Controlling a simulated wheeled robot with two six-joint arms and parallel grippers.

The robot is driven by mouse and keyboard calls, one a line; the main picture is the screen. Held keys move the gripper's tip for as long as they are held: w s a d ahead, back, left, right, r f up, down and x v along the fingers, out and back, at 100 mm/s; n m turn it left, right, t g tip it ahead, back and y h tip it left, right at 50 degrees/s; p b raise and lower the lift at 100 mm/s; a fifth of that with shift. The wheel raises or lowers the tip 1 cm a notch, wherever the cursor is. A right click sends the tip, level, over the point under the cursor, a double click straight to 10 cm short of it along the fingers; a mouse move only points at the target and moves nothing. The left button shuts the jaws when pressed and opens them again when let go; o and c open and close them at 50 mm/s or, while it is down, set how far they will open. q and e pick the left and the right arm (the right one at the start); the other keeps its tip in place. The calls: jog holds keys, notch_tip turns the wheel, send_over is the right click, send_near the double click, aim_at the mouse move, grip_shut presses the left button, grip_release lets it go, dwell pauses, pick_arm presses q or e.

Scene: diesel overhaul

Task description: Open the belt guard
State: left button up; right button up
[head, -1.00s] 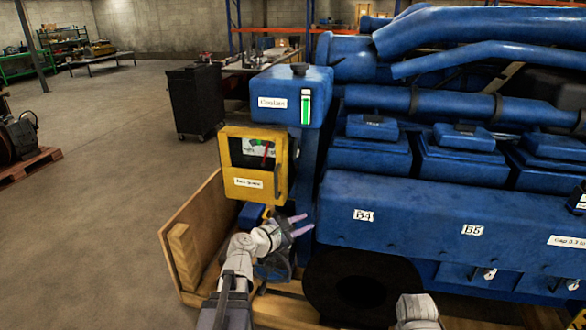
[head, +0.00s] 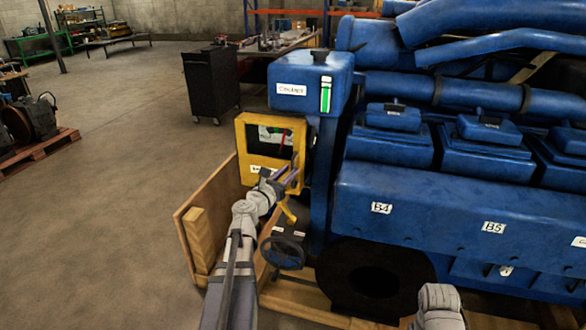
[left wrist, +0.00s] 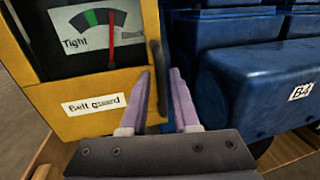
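The belt guard (head: 252,148) is a yellow box with a dark window, on the left end of the blue engine; it looks closed. In the left wrist view its label reads "Belt guard" (left wrist: 93,104), below a gauge (left wrist: 97,27) whose red needle is near the middle. A dark upright handle (left wrist: 157,60) is at the guard's right edge. My left gripper (head: 287,177) is at the guard's lower right, its fingers (left wrist: 160,78) open. The handle shows between the fingertips; contact cannot be told. Only a part of my right arm shows at the bottom; its gripper is out of view.
A blue coolant tank (head: 312,82) stands above the guard. A dark handwheel (head: 283,252) sits below my left gripper. A wooden board (head: 207,208) stands at the left of the guard.

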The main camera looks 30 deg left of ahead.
aim_at(292, 169)
pick_arm(q)
jog(key=w, duration=0.3)
jog(key=shift+w+a, duration=0.1)
jog(key=shift+c, duration=0.2)
grip_shut()
dwell(1.2)
